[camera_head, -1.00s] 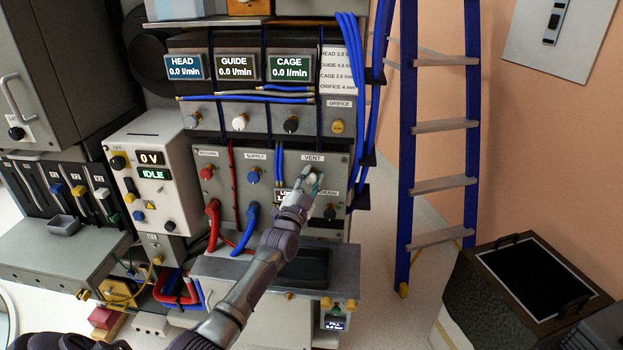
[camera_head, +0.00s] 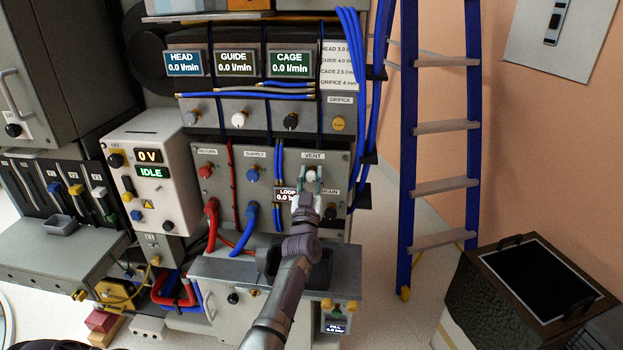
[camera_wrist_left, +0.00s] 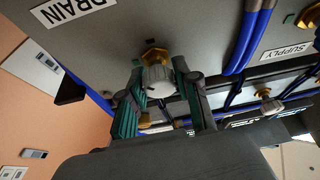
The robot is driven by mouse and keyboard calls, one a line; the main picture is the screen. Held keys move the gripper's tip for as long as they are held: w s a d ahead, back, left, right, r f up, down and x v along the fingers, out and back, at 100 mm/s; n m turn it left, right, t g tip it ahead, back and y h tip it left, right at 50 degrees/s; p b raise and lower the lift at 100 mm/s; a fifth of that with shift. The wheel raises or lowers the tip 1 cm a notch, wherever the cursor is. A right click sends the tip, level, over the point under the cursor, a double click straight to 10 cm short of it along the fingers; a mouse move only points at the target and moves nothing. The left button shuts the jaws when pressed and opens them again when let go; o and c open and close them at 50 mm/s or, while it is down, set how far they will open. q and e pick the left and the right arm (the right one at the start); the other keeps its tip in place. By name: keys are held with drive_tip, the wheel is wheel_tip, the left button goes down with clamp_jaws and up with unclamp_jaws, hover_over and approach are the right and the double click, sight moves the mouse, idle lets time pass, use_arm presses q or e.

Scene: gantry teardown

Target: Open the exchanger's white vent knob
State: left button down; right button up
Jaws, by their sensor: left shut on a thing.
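The white vent knob (camera_head: 311,174) is on the exchanger's grey panel (camera_head: 340,168), just below the VENT label (camera_head: 313,155). My left gripper (camera_head: 309,182) reaches up to it from below and is shut on it. In the left wrist view, the white knob (camera_wrist_left: 158,80) on its brass stem sits between the two green-padded fingers of the gripper (camera_wrist_left: 156,92). How far the knob is turned cannot be told.
The drain knob (camera_head: 330,212) is close to the right of my wrist. The blue supply knob (camera_head: 253,175) and red return knob (camera_head: 206,169) are to the left. Blue hoses (camera_head: 278,165) run beside the vent. A blue ladder (camera_head: 408,150) stands at the right.

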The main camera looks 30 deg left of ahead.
use_arm(q)
drive_tip(key=n+g+y, duration=0.1)
drive_tip(key=n, duration=0.2)
drive_tip(key=n+g+y, duration=0.1)
drive_tip(key=n, duration=0.2)
drive_tip(key=shift+n+y, duration=0.4)
drive_tip(key=shift+n+g+y+p, duration=0.4)
drive_tip(key=shift+n+g, duration=0.35)
drive_tip(key=shift+n, duration=0.9)
drive_tip(key=shift+n+g+y+p, duration=0.3)
drive_tip(key=shift+n+g+p, duration=0.35)
drive_tip(key=shift+n, duration=1)
drive_tip(key=shift+f, duration=0.1)
drive_tip(key=c, duration=0.8)
unclamp_jaws()
